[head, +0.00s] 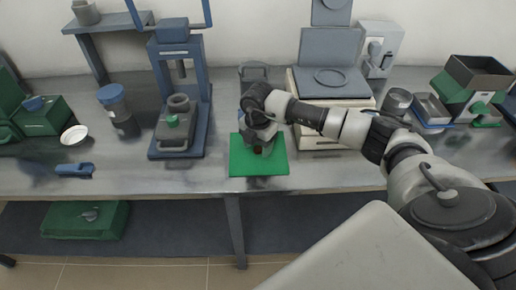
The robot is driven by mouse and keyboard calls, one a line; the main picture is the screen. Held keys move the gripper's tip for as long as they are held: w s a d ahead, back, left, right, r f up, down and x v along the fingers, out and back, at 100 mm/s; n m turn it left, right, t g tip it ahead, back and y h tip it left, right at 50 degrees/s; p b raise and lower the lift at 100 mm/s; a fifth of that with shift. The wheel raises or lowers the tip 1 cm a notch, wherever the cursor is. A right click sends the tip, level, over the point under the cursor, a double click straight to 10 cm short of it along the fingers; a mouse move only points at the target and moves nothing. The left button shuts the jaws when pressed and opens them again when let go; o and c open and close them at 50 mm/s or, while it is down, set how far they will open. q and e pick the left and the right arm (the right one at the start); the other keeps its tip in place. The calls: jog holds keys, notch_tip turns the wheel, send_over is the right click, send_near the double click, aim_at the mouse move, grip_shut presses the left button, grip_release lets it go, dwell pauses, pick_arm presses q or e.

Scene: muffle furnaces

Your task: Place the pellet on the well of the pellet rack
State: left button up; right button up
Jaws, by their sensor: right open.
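My right gripper (258,148) reaches in from the right and points down over a flat green square mat (240,168) near the table's front edge. Its jaws are open. A small dark reddish spot shows at the fingertips; I cannot tell whether it is the pellet, as the hand hides most of that area. No pellet rack can be clearly made out; a small blue block (75,169) lies on the table at the left, too small to identify. My left gripper is not in view.
A blue press (181,95) stands left of the mat. A blue-lidded jar (113,100) and a white dish (73,135) are further left. A balance-like device (330,80) stands behind my right arm. Clear tabletop (120,170) lies along the front left.

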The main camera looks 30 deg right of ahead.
aim_at(260, 149)
jog(key=shift+f, duration=0.15)
grip_shut()
dwell(0.4)
jog(key=shift+r, duration=0.5)
jog(key=r, duration=0.3)
jog(key=shift+s+d+r+b, duration=0.2)
jog(key=shift+s+r+b, duration=0.05)
jog(key=shift+b, duration=0.1)
jog(key=s+d+r+b, duration=0.1)
jog(key=s+d+r, duration=0.4)
jog(key=s, duration=0.5)
jog(key=shift+r, duration=0.8)
